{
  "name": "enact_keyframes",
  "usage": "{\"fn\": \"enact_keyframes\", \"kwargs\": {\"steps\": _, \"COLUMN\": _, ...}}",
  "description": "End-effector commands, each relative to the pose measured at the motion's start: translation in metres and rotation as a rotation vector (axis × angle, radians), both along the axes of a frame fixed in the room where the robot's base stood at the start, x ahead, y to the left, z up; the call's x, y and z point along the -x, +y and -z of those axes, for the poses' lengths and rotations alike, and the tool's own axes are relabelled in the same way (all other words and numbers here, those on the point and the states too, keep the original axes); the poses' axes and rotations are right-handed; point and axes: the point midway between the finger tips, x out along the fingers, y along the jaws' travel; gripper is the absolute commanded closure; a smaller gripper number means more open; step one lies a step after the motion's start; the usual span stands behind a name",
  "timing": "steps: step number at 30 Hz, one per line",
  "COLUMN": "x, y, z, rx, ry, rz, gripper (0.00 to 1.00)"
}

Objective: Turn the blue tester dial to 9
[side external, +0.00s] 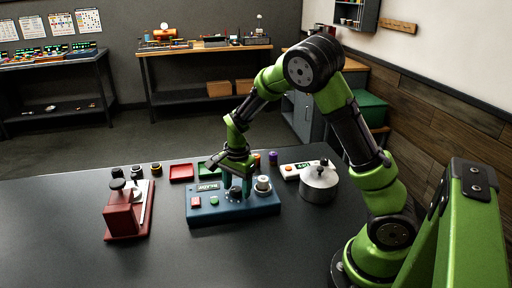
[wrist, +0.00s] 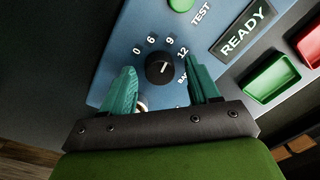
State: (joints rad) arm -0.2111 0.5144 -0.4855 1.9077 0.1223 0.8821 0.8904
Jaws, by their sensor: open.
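The blue tester (side external: 235,209) sits on the dark table; its blue face also fills much of the wrist view (wrist: 115,65). Its black dial (wrist: 160,68) has a white pointer line and the marks 0, 6, 9 and 12 around its upper side. The pointer is directed upward, roughly toward 9; its exact setting is hard to tell. My gripper (wrist: 165,66) is open, with one teal finger on each side of the dial. I cannot tell whether the fingers touch it. In the side view, my gripper (side external: 237,186) is low over the tester and hides the dial.
The tester carries a READY display (wrist: 243,28), a green button (side external: 214,201), a red button (side external: 196,202) and a metal-topped part (side external: 263,185). A metal pot (side external: 319,184) stands close on the right. A red machine (side external: 119,218) stands left. Red (side external: 181,173) and green trays lie behind.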

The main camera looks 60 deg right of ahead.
Motion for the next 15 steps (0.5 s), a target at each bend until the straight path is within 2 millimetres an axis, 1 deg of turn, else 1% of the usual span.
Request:
{"fn": "enact_keyframes", "kwargs": {"steps": 5, "x": 0.0, "y": 0.0, "z": -0.004, "rx": 0.0, "ry": -0.001, "rz": -0.001, "gripper": 0.4}}
{"fn": "enact_keyframes", "kwargs": {"steps": 8, "x": 0.0, "y": 0.0, "z": -0.015, "rx": 0.0, "ry": -0.004, "rz": -0.002, "gripper": 0.4}}
{"fn": "enact_keyframes", "kwargs": {"steps": 11, "x": 0.0, "y": 0.001, "z": -0.035, "rx": -0.001, "ry": -0.007, "rz": -0.003, "gripper": 0.4}}
{"fn": "enact_keyframes", "kwargs": {"steps": 15, "x": 0.001, "y": 0.001, "z": -0.07, "rx": -0.001, "ry": -0.008, "rz": -0.003, "gripper": 0.4}}
